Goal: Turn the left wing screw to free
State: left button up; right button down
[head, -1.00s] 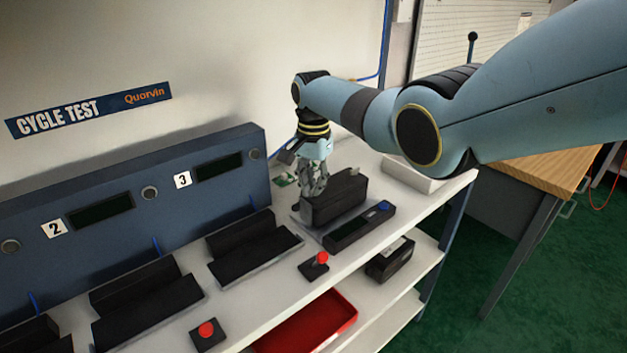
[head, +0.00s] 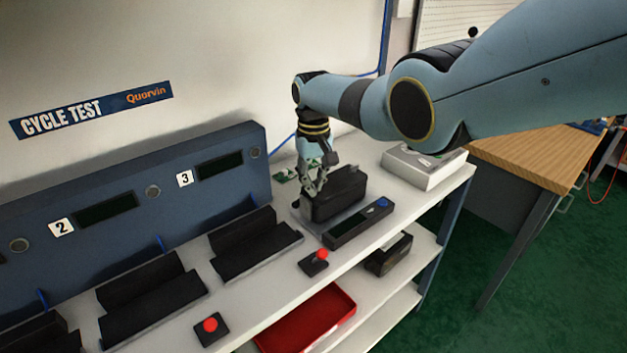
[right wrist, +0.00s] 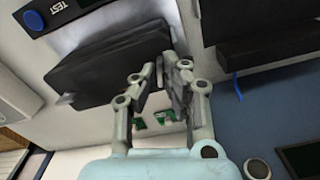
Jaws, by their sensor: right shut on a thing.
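The black valve positioner (head: 345,196) stands on the white bench top, and it also fills the upper middle of the right wrist view (right wrist: 115,68). My right gripper (head: 312,192) points down at the positioner's left end. In the right wrist view its fingertips (right wrist: 160,75) are close together against that end, shut on a small part there. My left gripper is not in view.
A black test unit with a blue button (head: 383,203) lies in front of the positioner. A red-knobbed switch (head: 317,260) stands nearer the bench edge. Black cradles (head: 255,255) lie to the left, below a blue panel (head: 225,150). A white box (head: 425,170) stands at right.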

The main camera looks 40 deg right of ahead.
jog(key=shift+n, duration=1.6)
jog(key=shift+w, duration=0.1)
jog(key=c, duration=1.5)
grip_release()
jog(key=shift+r, duration=0.1)
notch_tip(320, 180, up, 12)
jog(key=shift+f, duration=0.1)
